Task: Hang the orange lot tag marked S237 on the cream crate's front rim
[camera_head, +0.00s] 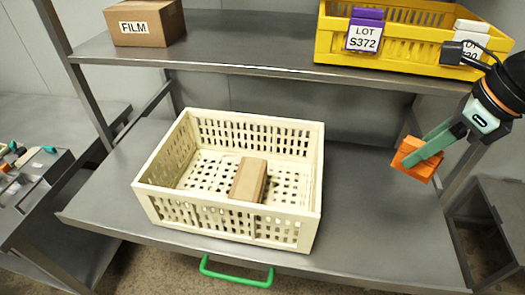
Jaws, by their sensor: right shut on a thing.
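The cream crate (228,222) stands on the metal shelf, with slotted walls and a holed floor. A brown block (248,180) lies inside it. Its front rim shows no tag. My right gripper (420,158) is to the right of the crate, apart from it and above the shelf. It is shut on an orange tag (418,172), which is tilted; its marking cannot be read from here. My left gripper is not in view.
An upper shelf (270,67) holds a box marked FILM (145,22) and a yellow crate (395,45) with a purple tag LOT S372 (364,36) and a white tag (462,50). A green handle (237,279) is below the front edge. Shelf space right of the cream crate is clear.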

